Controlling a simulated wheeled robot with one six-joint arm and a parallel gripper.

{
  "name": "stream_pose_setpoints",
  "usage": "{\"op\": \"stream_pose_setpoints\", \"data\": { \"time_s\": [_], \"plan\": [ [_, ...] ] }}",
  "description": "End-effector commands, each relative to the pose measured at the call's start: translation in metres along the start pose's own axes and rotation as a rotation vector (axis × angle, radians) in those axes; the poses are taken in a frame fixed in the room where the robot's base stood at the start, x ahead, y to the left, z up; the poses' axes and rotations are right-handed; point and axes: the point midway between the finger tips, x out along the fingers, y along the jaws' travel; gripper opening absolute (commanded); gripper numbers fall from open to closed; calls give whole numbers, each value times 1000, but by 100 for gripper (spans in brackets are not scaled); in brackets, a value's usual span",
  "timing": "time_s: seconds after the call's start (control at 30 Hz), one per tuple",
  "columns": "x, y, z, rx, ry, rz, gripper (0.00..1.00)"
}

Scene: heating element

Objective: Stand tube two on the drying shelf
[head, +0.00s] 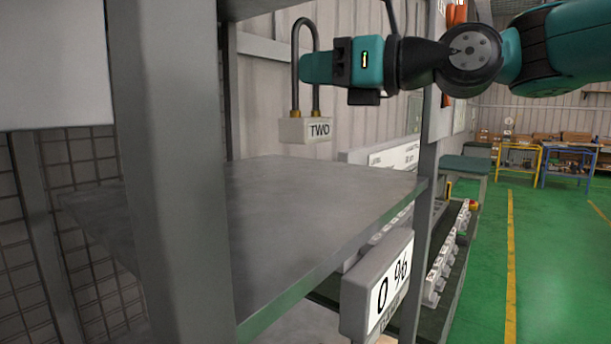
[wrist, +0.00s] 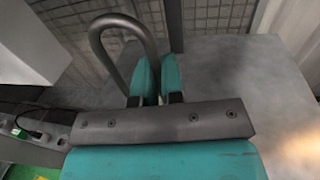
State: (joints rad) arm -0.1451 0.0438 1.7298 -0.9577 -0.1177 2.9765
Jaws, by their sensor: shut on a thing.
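Tube two is a dark U-shaped tube (head: 294,70) on a pale block (head: 305,130) marked TWO, with brass collars where they meet. My gripper (head: 312,68) is shut on the tube and holds it upright. In the head view the block hangs above the back part of the grey shelf (head: 300,195), apart from it. In the wrist view the bend of the tube (wrist: 122,22) shows left of the teal fingers (wrist: 156,75); its lower part and block are hidden. The shelf's bare top (wrist: 265,75) shows at right.
A grey post (head: 170,150) stands at the shelf's near left, and another post (head: 428,150) at its right. A display reading 0 96 (head: 385,290) hangs at the shelf's front edge. Mesh (head: 85,200) closes the left side. The shelf top looks clear.

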Motion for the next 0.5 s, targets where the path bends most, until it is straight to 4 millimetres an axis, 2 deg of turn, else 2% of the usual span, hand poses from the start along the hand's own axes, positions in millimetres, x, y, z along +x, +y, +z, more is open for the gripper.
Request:
{"op": "stream_pose_setpoints", "data": {
  "time_s": [0.03, 0.1, 0.5],
  "plan": [
    [2, 2, -14, 4, 1, 4, 0],
    [4, 3, -26, 6, 2, 9, 0],
    [6, 5, -78, 4, 1, 13, 0]
  ]
}}
